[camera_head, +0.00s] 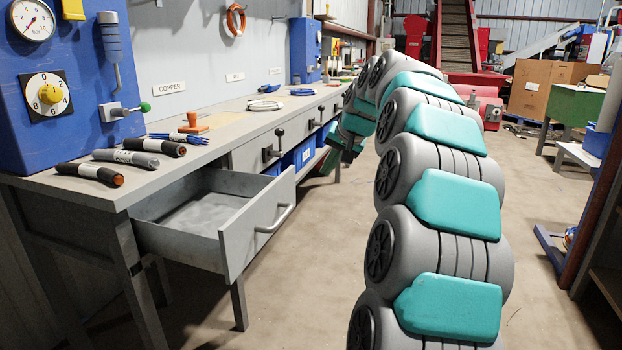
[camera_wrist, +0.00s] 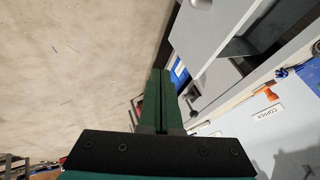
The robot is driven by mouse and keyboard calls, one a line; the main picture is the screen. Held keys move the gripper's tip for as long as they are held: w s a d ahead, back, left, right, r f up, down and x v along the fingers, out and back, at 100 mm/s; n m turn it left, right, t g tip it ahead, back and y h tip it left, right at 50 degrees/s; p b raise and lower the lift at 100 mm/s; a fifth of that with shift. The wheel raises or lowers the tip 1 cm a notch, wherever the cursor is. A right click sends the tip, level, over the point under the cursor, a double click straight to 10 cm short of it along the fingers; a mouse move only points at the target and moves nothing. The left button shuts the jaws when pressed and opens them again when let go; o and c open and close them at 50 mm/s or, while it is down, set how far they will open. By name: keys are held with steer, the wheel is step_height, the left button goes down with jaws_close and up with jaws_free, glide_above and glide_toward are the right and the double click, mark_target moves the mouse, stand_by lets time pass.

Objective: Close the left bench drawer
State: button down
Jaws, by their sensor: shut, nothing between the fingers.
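The left bench drawer (camera_head: 252,222) is pulled well out of the grey bench, and its inside looks empty. Its front carries a bar handle (camera_head: 275,219). Part of the drawer front (camera_wrist: 215,32) also shows at the top of the wrist view. My gripper (camera_wrist: 160,78) has its green fingers together with nothing between them. In the head view my gripper (camera_head: 331,162) is low beside the bench, farther along it than the open drawer and apart from it. My arm partly hides it there.
A second drawer front (camera_head: 258,150) with a dark handle is shut. Blue bins (camera_head: 300,155) sit below.

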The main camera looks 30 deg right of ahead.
steer(key=w+a+f, duration=0.2)
steer(key=w+f, duration=0.5)
steer(key=w, duration=0.1)
steer(key=shift+w+a+f, duration=0.25)
steer(key=shift+w+f, duration=0.1)
steer(key=shift+w, duration=0.05)
